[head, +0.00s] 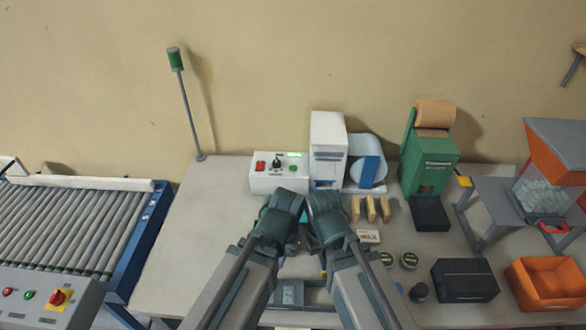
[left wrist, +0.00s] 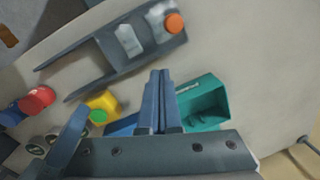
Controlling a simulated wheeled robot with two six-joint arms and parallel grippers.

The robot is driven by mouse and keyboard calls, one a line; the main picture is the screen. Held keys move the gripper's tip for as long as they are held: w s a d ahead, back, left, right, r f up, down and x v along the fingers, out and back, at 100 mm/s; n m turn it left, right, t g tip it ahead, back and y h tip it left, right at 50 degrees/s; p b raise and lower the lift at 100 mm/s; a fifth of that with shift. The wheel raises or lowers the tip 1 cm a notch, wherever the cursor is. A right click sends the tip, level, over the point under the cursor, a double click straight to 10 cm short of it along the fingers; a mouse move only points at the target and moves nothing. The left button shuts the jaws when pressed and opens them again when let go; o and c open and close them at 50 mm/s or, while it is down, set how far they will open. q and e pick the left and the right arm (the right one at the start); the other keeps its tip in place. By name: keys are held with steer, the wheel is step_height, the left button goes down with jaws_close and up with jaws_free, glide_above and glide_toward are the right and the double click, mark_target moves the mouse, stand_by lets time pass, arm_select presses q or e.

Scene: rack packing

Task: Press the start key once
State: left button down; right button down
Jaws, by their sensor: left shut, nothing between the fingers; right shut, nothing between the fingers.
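A white control box (head: 279,187) stands at the back of the table. On its top are a red switch (head: 260,165), a black knob (head: 277,162), a round green button (head: 293,168) and a small lit green display (head: 293,155). No key label is legible. My right gripper (head: 322,205) points toward the back of the table, just right of and in front of the box; its fingertips are hard to make out. My left gripper is beside it in the head view, its fingertips hidden. In the left wrist view the left gripper (left wrist: 158,76) is shut and empty above a teal bin (left wrist: 205,112).
A white printer (head: 328,140) stands right of the box, then a green dispenser (head: 430,160). An orange bin (head: 545,288) and black box (head: 464,280) sit at right. A conveyor (head: 70,225) with a button panel (head: 50,297) is at left. The table's left part is clear.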

mark_target(291, 169)
stand_by(0.7)
